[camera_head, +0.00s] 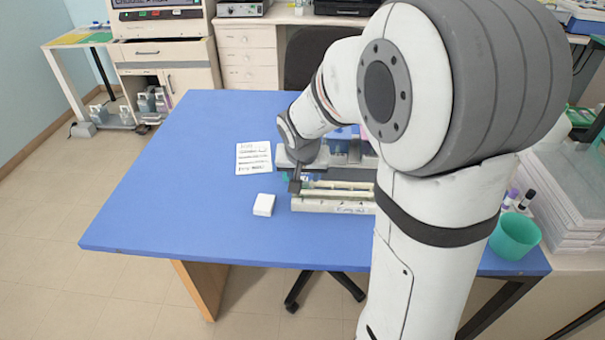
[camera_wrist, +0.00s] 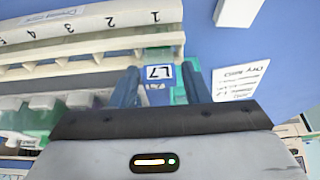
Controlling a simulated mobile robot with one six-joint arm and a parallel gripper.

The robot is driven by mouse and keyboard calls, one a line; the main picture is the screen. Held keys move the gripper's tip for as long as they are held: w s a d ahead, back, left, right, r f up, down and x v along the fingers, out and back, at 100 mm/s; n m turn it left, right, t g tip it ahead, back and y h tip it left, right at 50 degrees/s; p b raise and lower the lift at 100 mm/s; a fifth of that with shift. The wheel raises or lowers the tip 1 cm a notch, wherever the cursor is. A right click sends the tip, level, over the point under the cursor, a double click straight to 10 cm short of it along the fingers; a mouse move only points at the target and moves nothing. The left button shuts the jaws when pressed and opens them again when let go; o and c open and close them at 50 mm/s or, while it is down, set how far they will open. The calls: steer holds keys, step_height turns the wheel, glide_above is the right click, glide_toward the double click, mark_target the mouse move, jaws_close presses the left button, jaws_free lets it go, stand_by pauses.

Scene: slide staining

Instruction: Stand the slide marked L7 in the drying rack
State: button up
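The slide with the L7 label (camera_wrist: 159,72) shows between my two fingers in the wrist view, its label at the fingertips; most of its body is hidden below. My gripper (camera_wrist: 160,68) is open, with a visible gap on each side of the label. In the head view my gripper (camera_head: 298,184) is low over the left end of the racks. The long pale drying rack (camera_wrist: 85,48), with numbered slots and a label, lies beside it in the wrist view. It also shows along the front in the head view (camera_head: 307,205).
A written sheet (camera_head: 253,158) and a small white block (camera_head: 264,205) lie left of the rack on the blue table (camera_head: 190,190). A teal cup (camera_head: 514,236) stands at the right. My arm hides much of the table's right side; its left side is clear.

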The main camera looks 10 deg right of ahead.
steer(key=shift+o, duration=1.1)
steer(key=d+v, duration=0.1)
steer(key=v, duration=0.6)
steer(key=shift+a+r, duration=0.35)
steer(key=shift+a, duration=0.2)
steer(key=shift+s, duration=0.15)
